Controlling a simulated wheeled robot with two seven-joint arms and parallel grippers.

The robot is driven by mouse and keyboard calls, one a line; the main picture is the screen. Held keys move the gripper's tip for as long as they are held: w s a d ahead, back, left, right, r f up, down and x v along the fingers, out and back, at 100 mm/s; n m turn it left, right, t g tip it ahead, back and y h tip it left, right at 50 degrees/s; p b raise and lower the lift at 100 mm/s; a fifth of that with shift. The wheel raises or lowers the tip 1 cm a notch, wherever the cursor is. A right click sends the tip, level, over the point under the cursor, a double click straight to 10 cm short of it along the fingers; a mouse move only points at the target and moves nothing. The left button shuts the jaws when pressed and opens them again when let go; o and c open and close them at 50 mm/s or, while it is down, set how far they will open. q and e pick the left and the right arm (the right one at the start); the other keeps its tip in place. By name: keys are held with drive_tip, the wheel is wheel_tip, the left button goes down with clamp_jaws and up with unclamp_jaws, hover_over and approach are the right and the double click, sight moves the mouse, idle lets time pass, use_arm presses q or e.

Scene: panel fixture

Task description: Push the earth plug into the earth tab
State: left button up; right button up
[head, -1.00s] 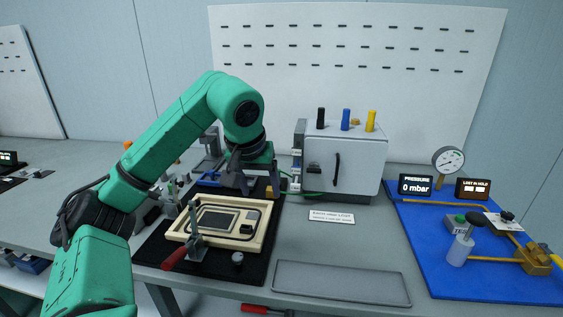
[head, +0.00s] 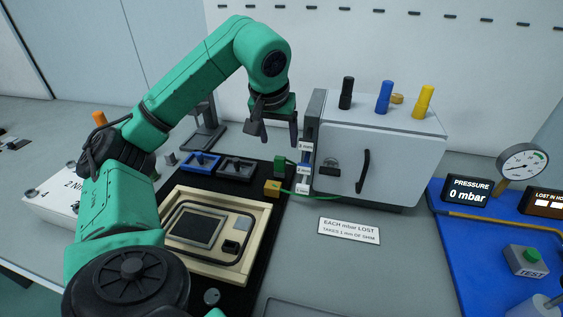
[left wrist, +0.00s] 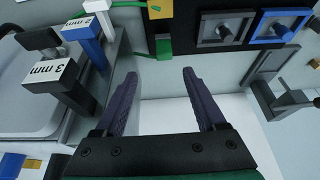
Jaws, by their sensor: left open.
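A green wire (head: 298,194) runs from the foot of the grey cabinet to a yellow block (head: 272,187) on the black mat. The yellow block also shows at the top of the left wrist view (left wrist: 160,9). A small green block (head: 280,165) stands behind it, beside the cabinet, and shows in the left wrist view (left wrist: 164,47). I cannot tell surely which block is the earth plug or the earth tab. My left gripper (head: 270,138) is open and empty, raised above and behind the green block. In the left wrist view, its fingers (left wrist: 158,76) have nothing between them.
The cabinet (head: 385,165) stands close on the right, with black, blue and yellow pegs on top. Labelled shim blocks (left wrist: 72,78) are at its left side. A wooden frame (head: 180,255) lies on the mat, with blue and dark trays (head: 200,166) behind. A blue board (head: 465,245) lies right.

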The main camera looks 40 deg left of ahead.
sight(280, 158)
use_arm(q)
drive_tip(key=x, duration=0.7)
drive_tip(key=b+x, duration=0.1)
drive_tip(key=x, duration=0.3)
drive_tip(key=shift+a, duration=0.35)
clamp_jaws()
